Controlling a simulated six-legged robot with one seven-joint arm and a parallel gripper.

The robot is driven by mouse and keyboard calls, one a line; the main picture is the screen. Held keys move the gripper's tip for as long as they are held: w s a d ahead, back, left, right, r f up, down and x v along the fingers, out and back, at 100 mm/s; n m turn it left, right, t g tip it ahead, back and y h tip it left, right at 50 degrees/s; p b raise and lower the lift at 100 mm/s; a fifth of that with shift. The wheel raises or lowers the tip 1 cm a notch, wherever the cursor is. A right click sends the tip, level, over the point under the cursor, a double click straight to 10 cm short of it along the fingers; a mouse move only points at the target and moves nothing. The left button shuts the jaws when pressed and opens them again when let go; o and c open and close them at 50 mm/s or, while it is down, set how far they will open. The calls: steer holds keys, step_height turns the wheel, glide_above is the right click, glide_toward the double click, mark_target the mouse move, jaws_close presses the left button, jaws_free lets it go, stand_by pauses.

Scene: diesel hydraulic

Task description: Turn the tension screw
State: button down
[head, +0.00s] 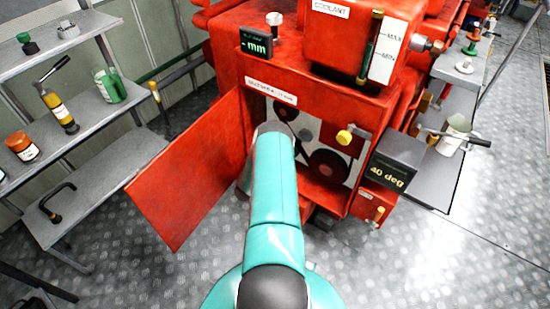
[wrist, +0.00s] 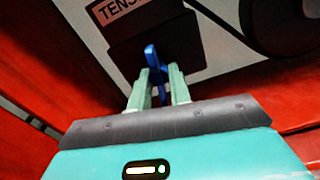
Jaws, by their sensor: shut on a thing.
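The tension screw (wrist: 151,56) has a blue flat handle and sticks out of a dark block (wrist: 125,45) under a label (wrist: 122,10) reading "TENS…", the rest of which is cut off. My gripper (wrist: 159,78) has its two pale green fingers on either side of the blue handle, shut on it. In the head view my teal arm reaches into the open bay (head: 330,150) of the red machine. It hides the screw and my gripper there.
The red door (head: 190,175) stands open on the left of the bay. A yellow knob (head: 344,137) and a "40 deg" display (head: 390,170) are on the right. Black pulleys (head: 328,168) show inside. A shelf (head: 100,115) with bottles stands at left. The metal floor is clear in front.

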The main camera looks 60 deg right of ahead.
steer(key=shift+w+a, duration=0.1)
steer(key=c, duration=1.3)
jaws_free()
steer(key=w+a, duration=0.2)
steer(key=a, duration=1.1)
steer(key=shift+a, duration=0.3)
